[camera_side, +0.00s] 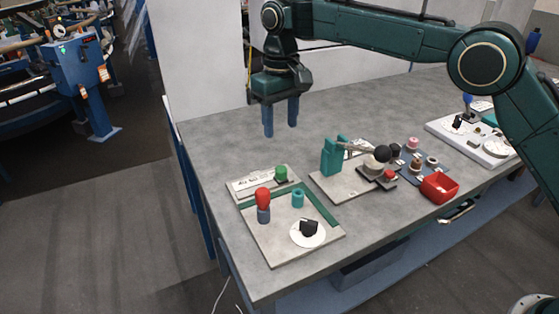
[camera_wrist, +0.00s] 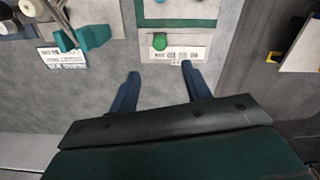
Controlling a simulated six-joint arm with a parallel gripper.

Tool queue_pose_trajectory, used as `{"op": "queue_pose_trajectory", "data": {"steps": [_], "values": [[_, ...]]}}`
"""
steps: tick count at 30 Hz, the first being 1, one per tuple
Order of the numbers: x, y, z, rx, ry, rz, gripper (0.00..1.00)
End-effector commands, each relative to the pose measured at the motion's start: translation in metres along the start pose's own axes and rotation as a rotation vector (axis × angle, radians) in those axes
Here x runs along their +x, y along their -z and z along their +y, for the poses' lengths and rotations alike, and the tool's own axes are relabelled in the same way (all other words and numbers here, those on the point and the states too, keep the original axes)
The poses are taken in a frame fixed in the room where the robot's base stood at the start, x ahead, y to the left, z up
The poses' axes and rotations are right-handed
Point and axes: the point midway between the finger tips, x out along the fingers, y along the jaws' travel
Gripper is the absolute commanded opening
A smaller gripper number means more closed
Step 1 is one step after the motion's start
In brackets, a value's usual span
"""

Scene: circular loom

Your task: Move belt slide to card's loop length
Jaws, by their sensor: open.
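The slide appears to be the green round knob (camera_side: 281,173) on a pale printed strip (camera_side: 262,184) at the back edge of the near board. In the wrist view the green knob (camera_wrist: 160,41) is at the left part of the strip (camera_wrist: 190,53), whose print is too small to read. A white printed card (camera_wrist: 62,57) lies beside teal blocks in the wrist view; its print is unreadable, and I cannot tell whether it gives the loop length. My gripper (camera_side: 281,129) has two blue fingers apart, empty, above the table behind the knob. The fingers (camera_wrist: 160,70) straddle the knob's line.
The near board (camera_side: 268,232) also carries a red-topped peg (camera_side: 263,200), a teal cylinder (camera_side: 298,198) and a black knob on a white dial (camera_side: 308,229). A teal clamp (camera_side: 333,156) and a red bin (camera_side: 438,187) stand to the right. The table's left side is clear.

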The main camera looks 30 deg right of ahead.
Motion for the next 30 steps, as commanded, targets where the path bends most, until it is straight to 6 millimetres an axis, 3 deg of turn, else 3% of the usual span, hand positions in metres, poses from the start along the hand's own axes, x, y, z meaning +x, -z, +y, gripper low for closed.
{"op": "queue_pose_trajectory", "data": {"steps": [21, 30], "values": [[0.101, -0.001, 0.000, 0.000, 0.000, -0.002, 0.48], [0.123, 0.000, 0.000, 0.000, 0.000, 0.000, 0.48]]}}
